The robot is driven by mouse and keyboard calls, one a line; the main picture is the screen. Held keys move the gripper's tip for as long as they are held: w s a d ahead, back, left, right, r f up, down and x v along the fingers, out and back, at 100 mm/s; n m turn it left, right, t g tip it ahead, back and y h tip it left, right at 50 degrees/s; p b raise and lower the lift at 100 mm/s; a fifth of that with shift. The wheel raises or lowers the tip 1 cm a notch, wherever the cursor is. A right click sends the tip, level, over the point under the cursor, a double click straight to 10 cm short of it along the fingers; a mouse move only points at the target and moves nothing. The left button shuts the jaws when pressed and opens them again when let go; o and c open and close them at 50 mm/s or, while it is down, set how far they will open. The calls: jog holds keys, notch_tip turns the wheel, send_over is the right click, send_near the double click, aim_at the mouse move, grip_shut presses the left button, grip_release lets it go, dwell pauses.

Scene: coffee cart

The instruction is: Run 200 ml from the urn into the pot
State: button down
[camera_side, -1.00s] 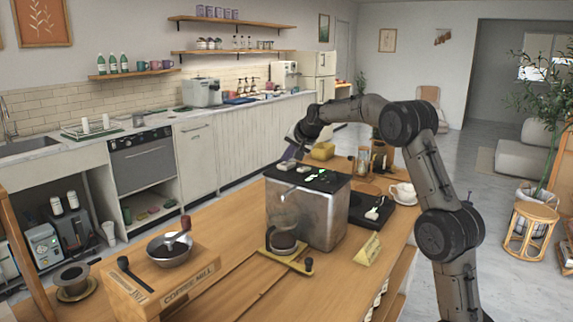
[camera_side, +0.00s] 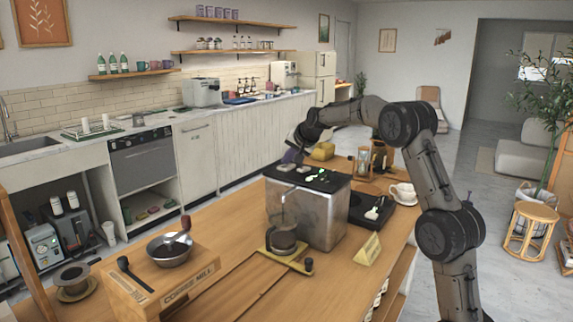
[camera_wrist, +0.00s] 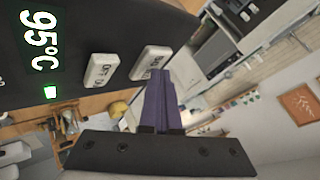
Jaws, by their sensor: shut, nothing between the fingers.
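The urn (camera_side: 318,215) is a steel box with a black top holding white buttons and green readouts. The wrist view shows its black panel (camera_wrist: 85,25), reading 95°C, with an off button (camera_wrist: 100,70) and another white button (camera_wrist: 151,62). My gripper (camera_side: 290,158) is shut and empty above the urn's top; in the wrist view its purple fingertips (camera_wrist: 158,78) are at the second button, contact unclear. The dark pot (camera_side: 284,243) stands under the spout. A thin streak, perhaps liquid, runs from spout to pot. The level inside is hidden.
The pot's wooden stand (camera_side: 263,250) has a dark knob. A coffee mill (camera_side: 165,285) stands front left. A yellow sign (camera_side: 368,249), a black scale (camera_side: 368,212) and a white cup (camera_side: 403,192) lie to the urn's right.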

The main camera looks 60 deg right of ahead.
aim_at(288, 167)
jog(key=shift+f, duration=0.1)
jog(key=shift+r, duration=1.1)
jog(key=shift+r, duration=2.5)
